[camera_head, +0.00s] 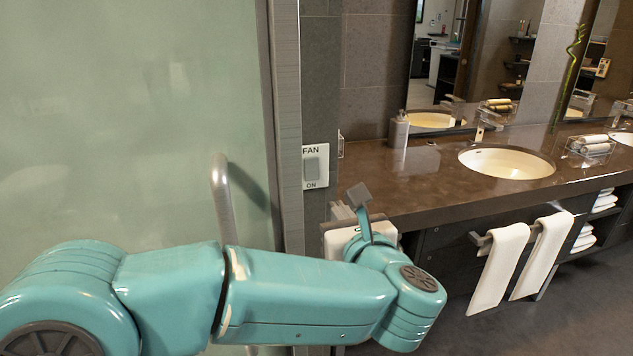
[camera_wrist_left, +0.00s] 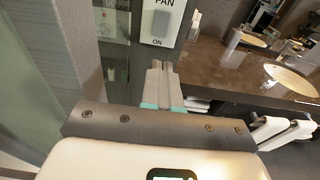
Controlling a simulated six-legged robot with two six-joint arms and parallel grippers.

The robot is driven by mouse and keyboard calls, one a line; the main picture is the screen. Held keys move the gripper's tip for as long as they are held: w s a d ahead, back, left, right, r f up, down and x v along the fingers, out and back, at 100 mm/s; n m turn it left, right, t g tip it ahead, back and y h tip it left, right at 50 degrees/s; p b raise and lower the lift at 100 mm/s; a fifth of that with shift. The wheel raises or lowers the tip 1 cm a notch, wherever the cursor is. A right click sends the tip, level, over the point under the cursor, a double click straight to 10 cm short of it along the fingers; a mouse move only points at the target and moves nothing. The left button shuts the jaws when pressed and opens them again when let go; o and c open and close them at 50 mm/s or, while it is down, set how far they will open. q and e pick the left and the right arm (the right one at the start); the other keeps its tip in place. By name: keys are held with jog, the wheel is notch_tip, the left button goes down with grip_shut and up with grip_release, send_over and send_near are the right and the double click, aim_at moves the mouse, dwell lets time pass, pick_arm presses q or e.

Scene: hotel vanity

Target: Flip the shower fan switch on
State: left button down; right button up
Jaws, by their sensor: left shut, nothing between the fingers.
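The fan switch (camera_head: 315,166) is a grey rocker on a white plate marked FAN and ON, on the narrow tiled wall between the shower's glass frame and the vanity. It also shows at the top of the left wrist view (camera_wrist_left: 161,25). My left gripper (camera_head: 342,211) is shut and empty, below and a little right of the switch plate in the head view. In the left wrist view its fingers (camera_wrist_left: 160,68) are together and point toward the plate, apart from it in the picture. My right gripper is not in view.
The glass shower panel (camera_head: 130,120) with a metal handle (camera_head: 222,200) stands left of the switch. The brown vanity counter (camera_head: 430,172) is to the right, with a soap dispenser (camera_head: 399,130), a sink (camera_head: 506,162) and white towels (camera_head: 500,265) hanging below.

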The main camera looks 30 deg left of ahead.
aim_at(312, 177)
pick_arm(q)
jog(key=p+x, duration=0.3)
jog(key=x, duration=0.9)
jog(key=shift+w+a+p, duration=0.1)
jog(key=shift+a+p, duration=0.2)
jog(key=shift+w+a+f, duration=0.1)
jog(key=shift+w+a, duration=0.15)
jog(key=shift+w, duration=0.05)
jog(key=b, duration=0.3)
jog(key=f+b, duration=0.1)
jog(key=b, duration=0.2)
jog(key=shift+w+a+f+t+y, duration=0.15)
jog(key=shift+a+t+y, duration=0.15)
jog(key=shift+t, duration=0.1)
jog(key=shift+r, duration=0.65)
jog(key=shift+p, duration=0.3)
